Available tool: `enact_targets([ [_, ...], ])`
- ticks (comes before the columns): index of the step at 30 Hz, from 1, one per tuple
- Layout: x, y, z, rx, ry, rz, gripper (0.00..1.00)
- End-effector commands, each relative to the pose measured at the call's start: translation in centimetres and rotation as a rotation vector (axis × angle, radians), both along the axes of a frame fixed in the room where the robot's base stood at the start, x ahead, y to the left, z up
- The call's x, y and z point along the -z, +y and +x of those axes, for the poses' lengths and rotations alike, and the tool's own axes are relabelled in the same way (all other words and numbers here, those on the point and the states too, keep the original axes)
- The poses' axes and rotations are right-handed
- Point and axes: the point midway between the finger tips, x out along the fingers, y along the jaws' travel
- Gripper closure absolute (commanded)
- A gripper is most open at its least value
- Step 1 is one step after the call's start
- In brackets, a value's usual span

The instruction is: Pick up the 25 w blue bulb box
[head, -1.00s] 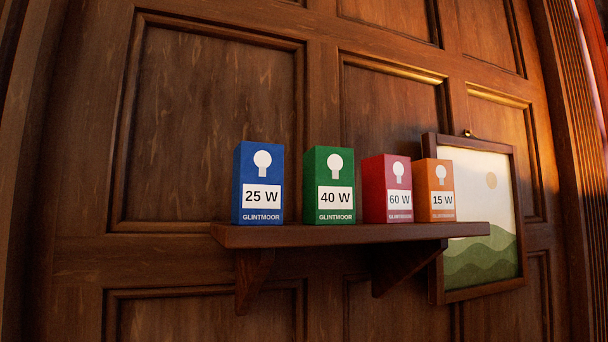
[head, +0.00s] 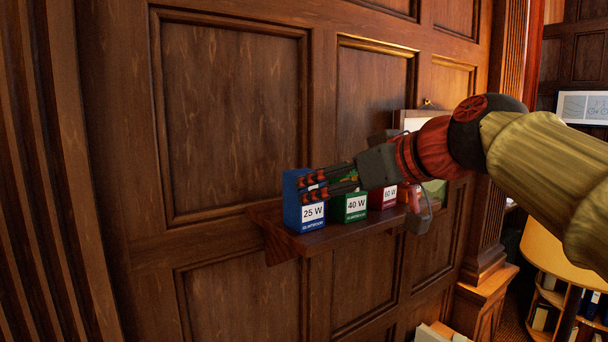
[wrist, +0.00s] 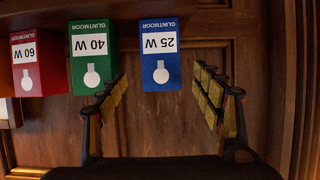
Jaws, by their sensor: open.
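The blue 25 W bulb box (head: 304,216) stands upright at the left end of the wooden shelf (head: 312,240). In the wrist view the blue box (wrist: 161,55) appears upside down, between and ahead of the two open fingers. My gripper (head: 326,185) is open and empty in front of the box. In the wrist view my gripper (wrist: 162,95) has its left finger near the gap by the green box and its right finger clear of the blue box's right side. The fingers hide part of the blue box's upper front in the head view.
The green 40 W box (head: 350,208) stands close beside the blue one, with the red 60 W box (head: 383,197) further right. An orange box is mostly hidden by my arm. Panelled wall lies behind the shelf. A round wooden bookcase (head: 551,260) stands at far right.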

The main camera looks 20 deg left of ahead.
Motion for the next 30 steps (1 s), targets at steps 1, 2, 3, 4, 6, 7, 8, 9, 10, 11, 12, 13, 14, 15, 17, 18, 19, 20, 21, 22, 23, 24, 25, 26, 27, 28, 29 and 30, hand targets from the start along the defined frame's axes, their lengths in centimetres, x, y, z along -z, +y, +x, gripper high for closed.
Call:
enact_targets([
  [1, -0.9, 0.5, 0.2, -0.01, -0.007, 0.003, 0.33],
  [2, -1.1, 0.7, 0.2, -0.014, -0.01, 0.006, 0.33],
  [3, -1.3, 0.9, 0.4, -0.017, -0.014, 0.008, 0.33],
  [4, -1.3, 1.1, 0.5, -0.018, -0.015, 0.008, 0.33],
  [6, -1.0, 1.6, 0.9, -0.02, -0.015, 0.009, 0.33],
  [7, -0.8, 1.9, 1.1, -0.02, -0.015, 0.009, 0.33],
  [8, -0.7, 2.1, 1.3, -0.019, -0.015, 0.009, 0.33],
  [9, -0.5, 2.4, 1.5, -0.019, -0.014, 0.008, 0.33],
  [10, -0.4, 2.6, 1.7, -0.019, -0.014, 0.008, 0.33],
  [11, -0.2, 2.8, 1.9, -0.019, -0.014, 0.007, 0.33],
  [12, -0.1, 3.0, 2.1, -0.019, -0.014, 0.007, 0.33],
  [13, 0.0, 3.2, 2.3, -0.018, -0.013, 0.007, 0.33],
  [14, 0.1, 3.4, 2.6, -0.018, -0.012, 0.007, 0.33],
  [15, 0.3, 3.8, 3.0, -0.018, -0.013, 0.007, 0.33],
  [17, 0.6, 4.4, 3.5, -0.018, -0.012, 0.007, 0.33],
  [18, 0.9, 4.8, 3.9, -0.018, -0.012, 0.007, 0.33],
  [19, 1.1, 5.1, 4.1, -0.018, -0.013, 0.008, 0.33],
  [20, 1.2, 5.3, 4.3, -0.018, -0.013, 0.008, 0.33],
  [21, 1.4, 5.6, 4.6, -0.017, -0.014, 0.008, 0.33],
  [22, 1.5, 5.7, 4.7, -0.017, -0.015, 0.009, 0.33],
  [23, 1.6, 5.8, 4.8, -0.017, -0.015, 0.009, 0.33],
  [24, 1.7, 6.0, 4.9, -0.017, -0.016, 0.008, 0.33],
  [25, 1.8, 6.0, 5.0, -0.017, -0.016, 0.008, 0.33],
  [26, 1.8, 6.0, 5.0, -0.017, -0.016, 0.008, 0.33],
  [27, 1.8, 6.0, 5.0, -0.016, -0.016, 0.008, 0.33],
  [28, 1.8, 6.0, 5.0, -0.016, -0.016, 0.008, 0.33],
  [29, 1.8, 6.0, 5.0, -0.016, -0.016, 0.008, 0.33],
  [30, 1.8, 6.0, 5.0, -0.016, -0.016, 0.008, 0.33],
])
